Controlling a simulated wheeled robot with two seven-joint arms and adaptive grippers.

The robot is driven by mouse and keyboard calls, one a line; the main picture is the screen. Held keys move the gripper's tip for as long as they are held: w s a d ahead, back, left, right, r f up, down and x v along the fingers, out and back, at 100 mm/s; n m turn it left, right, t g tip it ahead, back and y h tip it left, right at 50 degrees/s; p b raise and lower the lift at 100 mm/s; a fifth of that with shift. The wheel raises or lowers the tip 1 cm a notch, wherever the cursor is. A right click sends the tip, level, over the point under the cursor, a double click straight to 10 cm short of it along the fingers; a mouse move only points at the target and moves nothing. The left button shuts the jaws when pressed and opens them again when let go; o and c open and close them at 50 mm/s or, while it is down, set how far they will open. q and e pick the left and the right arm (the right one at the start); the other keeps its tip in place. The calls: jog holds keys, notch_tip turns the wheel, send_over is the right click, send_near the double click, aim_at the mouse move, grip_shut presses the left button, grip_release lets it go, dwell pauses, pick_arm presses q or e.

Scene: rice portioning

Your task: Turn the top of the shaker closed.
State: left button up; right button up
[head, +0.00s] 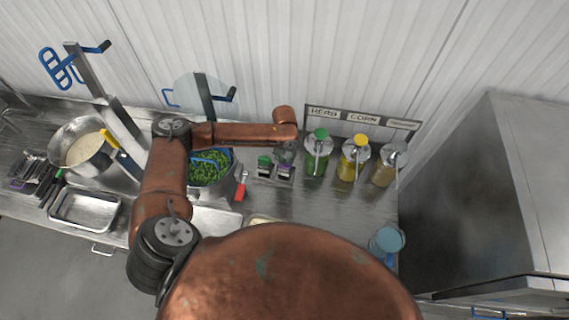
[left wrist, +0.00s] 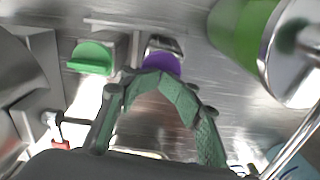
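The shaker with the purple top (head: 285,172) stands on the steel counter. In the left wrist view its purple top (left wrist: 161,63) shows just beyond my fingertips, its lower edge covered by them. My left gripper (head: 288,154) is right above and behind this shaker. In the left wrist view the green fingers of my left gripper (left wrist: 154,76) bend inward and meet at the tips, with nothing seen between them. Whether the tips touch the purple top is not clear. A similar shaker with a green top (head: 264,162) stands just left; its top also shows in the left wrist view (left wrist: 92,57). My right gripper is not seen.
Green (head: 318,152), yellow (head: 353,160) and pale (head: 388,165) pump bottles stand to the right. A blue cup (head: 386,241) sits near the front right. The counter in front of the bottles is clear.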

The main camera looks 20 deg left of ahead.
pick_arm(q)
jog(key=shift+s+a+f, duration=0.1)
jog(key=shift+s+a, duration=0.05)
notch_tip(320, 180, up, 3)
jog(key=shift+r+p, duration=0.2)
jog(key=shift+p, duration=0.85)
jog(key=shift+r, duration=0.7)
jog(key=shift+w+r, duration=0.25)
jog(key=shift+r, duration=1.5)
